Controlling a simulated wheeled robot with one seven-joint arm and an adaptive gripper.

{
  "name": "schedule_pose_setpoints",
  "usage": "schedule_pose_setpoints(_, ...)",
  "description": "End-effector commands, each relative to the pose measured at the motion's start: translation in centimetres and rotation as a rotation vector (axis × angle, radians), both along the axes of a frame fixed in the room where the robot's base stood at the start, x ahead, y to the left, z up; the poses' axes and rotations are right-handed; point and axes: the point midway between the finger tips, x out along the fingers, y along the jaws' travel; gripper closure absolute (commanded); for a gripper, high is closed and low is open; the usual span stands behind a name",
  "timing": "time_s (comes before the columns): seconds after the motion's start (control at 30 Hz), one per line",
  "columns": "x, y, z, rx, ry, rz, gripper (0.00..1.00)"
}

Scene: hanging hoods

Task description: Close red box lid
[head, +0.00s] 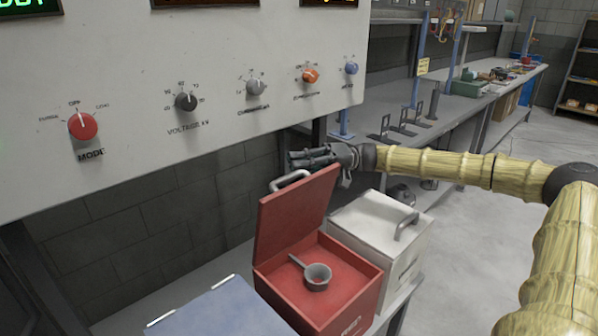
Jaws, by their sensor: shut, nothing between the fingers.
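The red box (350,287) stands on a low grey bench at the lower middle of the head view. Its red lid (290,219) is open, raised roughly upright on the left side, with a grey handle (290,181) near its top edge. A grey ladle-like cup (318,277) with a short handle lies inside the box. My gripper (296,158) is shut and empty, just above and behind the lid's top edge, near the handle. I cannot tell whether the gripper touches the lid.
A white box (379,229) with a closed lid and grey handle stands right beside the red box. A blue lid (222,310) is at the lower left. A panel with knobs (180,70) hangs above, left of my gripper. A long workbench (440,112) runs along the back.

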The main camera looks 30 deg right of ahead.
Motion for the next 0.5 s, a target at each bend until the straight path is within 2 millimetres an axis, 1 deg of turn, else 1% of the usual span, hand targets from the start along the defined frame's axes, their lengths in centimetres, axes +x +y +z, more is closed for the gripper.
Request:
schedule_pose_setpoints(0.03, -0.8, -0.2, -0.6, 0.007, -0.032, 0.001, 1.00)
schedule_pose_setpoints(0.27, -4.2, -1.2, -1.0, 0.037, -0.185, 0.000, 1.00)
schedule_pose_setpoints(0.5, -7.6, -2.0, -1.9, 0.063, -0.340, -0.001, 1.00)
